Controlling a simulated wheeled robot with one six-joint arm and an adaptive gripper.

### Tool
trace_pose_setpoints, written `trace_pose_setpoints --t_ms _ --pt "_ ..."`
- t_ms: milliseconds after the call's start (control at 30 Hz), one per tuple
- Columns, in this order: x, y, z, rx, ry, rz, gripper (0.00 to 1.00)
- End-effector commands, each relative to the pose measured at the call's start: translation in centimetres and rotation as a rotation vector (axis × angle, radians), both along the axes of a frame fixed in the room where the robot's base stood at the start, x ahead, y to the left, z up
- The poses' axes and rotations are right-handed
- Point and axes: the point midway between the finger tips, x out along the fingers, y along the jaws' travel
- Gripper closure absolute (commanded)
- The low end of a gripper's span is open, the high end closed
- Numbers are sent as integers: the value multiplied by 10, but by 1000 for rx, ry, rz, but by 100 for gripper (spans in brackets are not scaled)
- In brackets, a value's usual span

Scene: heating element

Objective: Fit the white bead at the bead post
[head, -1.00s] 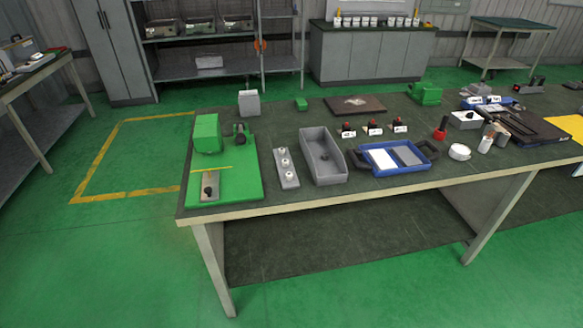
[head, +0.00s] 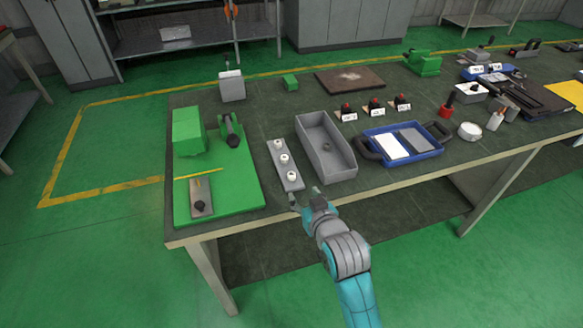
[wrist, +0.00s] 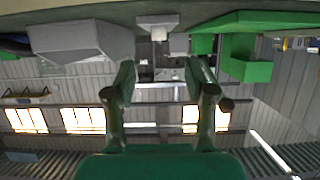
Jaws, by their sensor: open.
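My gripper (head: 305,200) is just in front of the strip's near end, by the bench's front edge. It looks close to the nearest bead but apart from it. In the wrist view my gripper (wrist: 162,75) is open with nothing between the fingers, and the strip (wrist: 158,22) shows end-on above them. On the green board (head: 240,195) at left are a grey plate (head: 201,190) with a black knob and a thin upright piece; I cannot tell which part is the bead post.
A grey open bin (head: 325,150) stands right beside the strip. The green block (head: 188,130) and a dark clamp-like part (head: 231,132) stand at the back of the board. A blue tray (head: 400,145) lies farther right. The bench front edge (head: 400,187) is near my arm.

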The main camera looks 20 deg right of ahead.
Motion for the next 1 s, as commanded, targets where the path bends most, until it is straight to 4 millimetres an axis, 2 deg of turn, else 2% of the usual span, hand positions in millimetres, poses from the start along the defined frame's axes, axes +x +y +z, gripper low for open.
trace_pose_setpoints --t_ms 167,400,667,1000 --pt "13 0 3 0 4 0 45" --pt "45 0 -11 0 5 0 45" --pt "62 0 -18 0 4 0 45" --pt "101 0 -34 0 3 0 45"
